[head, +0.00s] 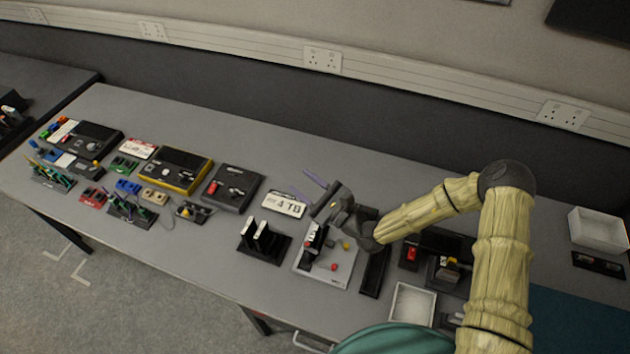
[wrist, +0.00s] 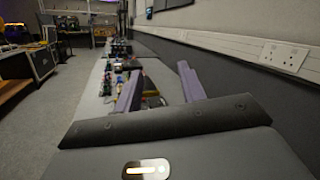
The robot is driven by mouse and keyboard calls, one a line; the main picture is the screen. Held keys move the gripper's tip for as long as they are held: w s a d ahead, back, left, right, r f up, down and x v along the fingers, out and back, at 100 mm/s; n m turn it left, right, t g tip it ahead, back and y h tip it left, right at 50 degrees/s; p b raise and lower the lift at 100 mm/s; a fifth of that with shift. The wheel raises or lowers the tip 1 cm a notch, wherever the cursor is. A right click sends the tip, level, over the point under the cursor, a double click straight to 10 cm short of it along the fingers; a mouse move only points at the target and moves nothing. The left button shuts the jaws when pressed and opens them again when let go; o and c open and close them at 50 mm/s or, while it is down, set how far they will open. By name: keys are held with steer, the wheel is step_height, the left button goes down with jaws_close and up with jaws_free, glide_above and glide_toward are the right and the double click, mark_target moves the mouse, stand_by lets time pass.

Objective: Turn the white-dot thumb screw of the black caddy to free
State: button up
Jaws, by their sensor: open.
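My gripper (head: 308,187) is open and empty, its two purple fingers apart above the middle of the bench. In the wrist view the fingers (wrist: 160,88) point along the bench with nothing between them. A black caddy (head: 312,242) appears to stand on a pale plate (head: 325,278) below my gripper, with a red knob and a yellow knob nearby. Two more dark upright units with pale faces stand in a black dock (head: 263,250) to the left. I cannot make out a white dot on any thumb screw, so I cannot tell which caddy carries it.
A "4 TB" label plate (head: 284,204) lies behind the dock. Black and yellow-edged devices (head: 177,170) and small coloured parts crowd the bench's left. A black tray (head: 374,272) and a white box (head: 408,305) stand right of the plate. Another white box (head: 598,230) is far right.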

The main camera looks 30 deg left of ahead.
steer(key=s+d+f+n+g+h+b, duration=0.1)
steer(key=s+d+n+g+h, duration=0.4)
steer(key=d+n, duration=0.25)
steer(key=s+d+n+g+h+b, duration=0.2)
steer(key=s+d+n+g+h, duration=0.3)
steer(key=d, duration=0.3)
steer(key=w+d+r+n+t+h+b, duration=0.1)
steer(key=d+r+t+h, duration=0.1)
steer(key=d, duration=0.6)
steer(key=w+d+r+n+t+h+b, duration=0.1)
steer(key=d+r+n+t+h, duration=0.1)
steer(key=d, duration=0.7)
steer(key=w+d+r+n+t+h, duration=0.1)
steer(key=d+t+h, duration=0.3)
steer(key=d, duration=0.5)
steer(key=shift+w+r+h+b, duration=0.15)
steer(key=shift+r+h+b, duration=0.3)
steer(key=shift+h, duration=0.35)
steer(key=shift+n, duration=0.25)
steer(key=shift+c, duration=0.4)
steer(key=shift+w+d, duration=0.15)
